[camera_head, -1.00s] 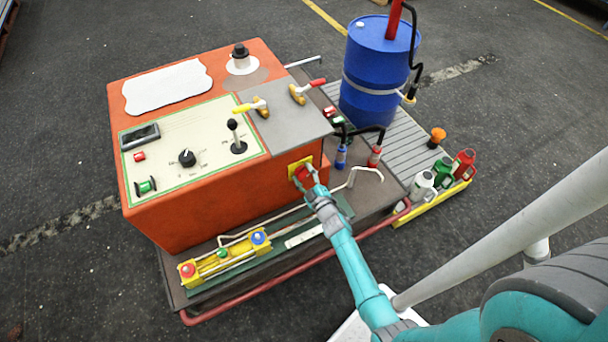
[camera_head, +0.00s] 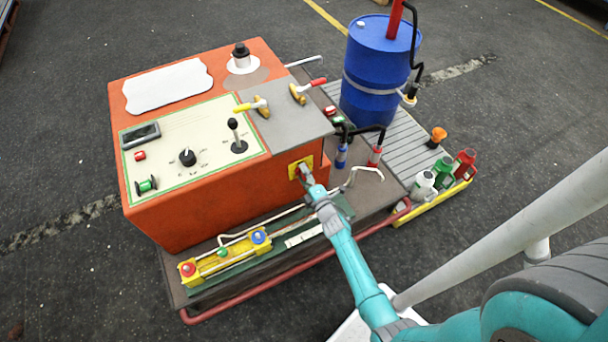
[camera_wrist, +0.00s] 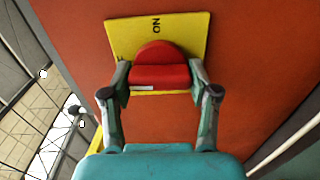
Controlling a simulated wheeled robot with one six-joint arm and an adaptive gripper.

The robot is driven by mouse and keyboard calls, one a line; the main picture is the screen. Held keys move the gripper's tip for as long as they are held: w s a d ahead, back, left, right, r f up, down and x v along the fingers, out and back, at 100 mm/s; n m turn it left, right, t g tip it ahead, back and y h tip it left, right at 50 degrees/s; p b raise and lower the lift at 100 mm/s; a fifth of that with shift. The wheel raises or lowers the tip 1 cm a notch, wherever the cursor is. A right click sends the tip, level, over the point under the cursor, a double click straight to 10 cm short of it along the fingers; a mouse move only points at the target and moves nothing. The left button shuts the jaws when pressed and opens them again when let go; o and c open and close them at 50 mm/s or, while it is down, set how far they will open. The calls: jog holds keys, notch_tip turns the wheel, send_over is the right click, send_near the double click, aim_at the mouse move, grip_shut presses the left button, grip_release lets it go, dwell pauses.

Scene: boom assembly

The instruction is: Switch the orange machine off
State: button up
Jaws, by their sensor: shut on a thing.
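The orange machine (camera_head: 200,205) is a large box on a low platform. A red switch knob (camera_wrist: 160,55) stands out from the plate. My gripper (camera_head: 305,170) is at the plate, shut on the red knob with one finger on each side, as the wrist view (camera_wrist: 159,78) shows. In the head view my fingers hide the knob.
A grey shelf with two small-handled valves (camera_head: 298,95) sits above the switch. Hooked pipes (camera_head: 362,172) and a red rail (camera_head: 290,270) run close by my arm. A yellow button box (camera_head: 225,256) lies at lower left. A blue barrel (camera_head: 375,75) stands behind.

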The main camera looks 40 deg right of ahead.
jog(key=shift+a+n, duration=0.1)
jog(key=shift+n, duration=0.2)
jog(key=o, duration=1.2)
jog(key=shift+w, duration=0.1)
jog(key=shift+c, duration=0.2)
jog(key=shift+s, duration=0.3)
jog(key=v, duration=1.1)
jog(key=shift+s, duration=0.2)
jog(key=shift+s+a, duration=0.1)
jog(key=shift+a, duration=0.15)
